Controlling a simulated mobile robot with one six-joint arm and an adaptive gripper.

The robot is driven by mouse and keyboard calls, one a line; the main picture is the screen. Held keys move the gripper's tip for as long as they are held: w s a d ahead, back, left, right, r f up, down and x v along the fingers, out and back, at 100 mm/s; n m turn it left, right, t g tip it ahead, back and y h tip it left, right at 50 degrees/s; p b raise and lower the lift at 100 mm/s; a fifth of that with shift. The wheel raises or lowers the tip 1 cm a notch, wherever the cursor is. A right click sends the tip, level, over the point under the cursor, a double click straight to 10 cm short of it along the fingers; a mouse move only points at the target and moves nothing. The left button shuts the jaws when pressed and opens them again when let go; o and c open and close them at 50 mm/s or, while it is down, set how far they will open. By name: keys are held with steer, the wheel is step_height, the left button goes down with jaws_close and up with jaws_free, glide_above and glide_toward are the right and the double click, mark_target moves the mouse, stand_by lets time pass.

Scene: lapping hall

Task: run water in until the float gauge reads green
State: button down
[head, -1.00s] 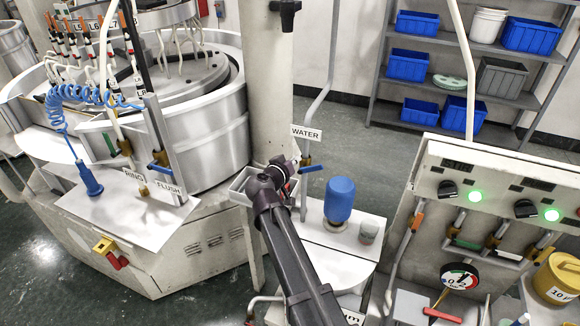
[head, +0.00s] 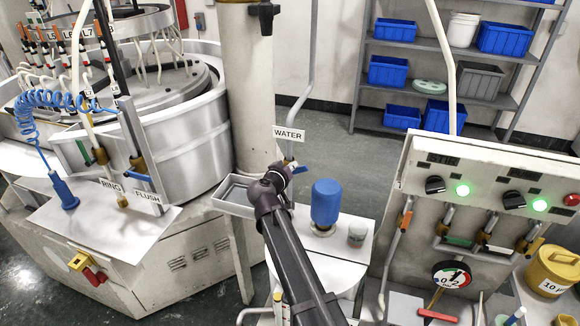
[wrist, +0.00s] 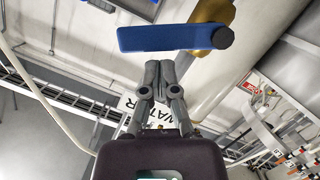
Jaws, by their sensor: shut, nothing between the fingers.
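The water valve has a blue lever (head: 301,169) below the WATER sign (head: 288,134). In the wrist view the lever (wrist: 165,38) lies across the picture just beyond my fingertips, with its brass body (wrist: 212,14) behind it. My gripper (wrist: 160,66) is shut and empty, its fingertips close to the lever; I cannot tell whether they touch. In the head view my gripper (head: 284,170) is beside the valve and partly hides it. A dial (head: 452,275) with red and green marks is on the right panel; I cannot make out a float gauge.
A shallow metal tray (head: 234,196) is left of my gripper. The control panel (head: 410,170) is at right, the lapping machine (head: 190,130) at left.

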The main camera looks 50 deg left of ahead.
steer(key=shift+w+d+f, duration=0.1)
steer(key=shift+w+d, duration=0.1)
steer(key=shift+w, duration=0.1)
stand_by(0.4)
